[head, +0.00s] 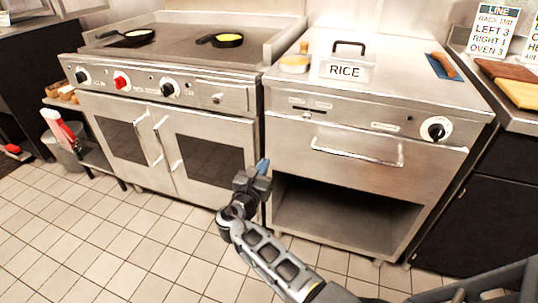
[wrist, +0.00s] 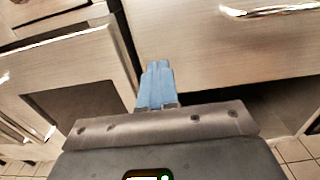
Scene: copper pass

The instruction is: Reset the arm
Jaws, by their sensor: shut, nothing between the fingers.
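My gripper (head: 263,166) is in front of the gap between the range and the steel cabinet beside it, low and apart from both. Its blue fingers are together with nothing between them. In the wrist view the shut fingers (wrist: 158,84) point toward the cabinet fronts. My arm reaches up to it from the bottom of the head view, bent at the elbow.
The steel range (head: 208,105) has two pans, one (head: 139,35) at left and one (head: 222,40) at right. Cutting boards (head: 518,90) lie at right.

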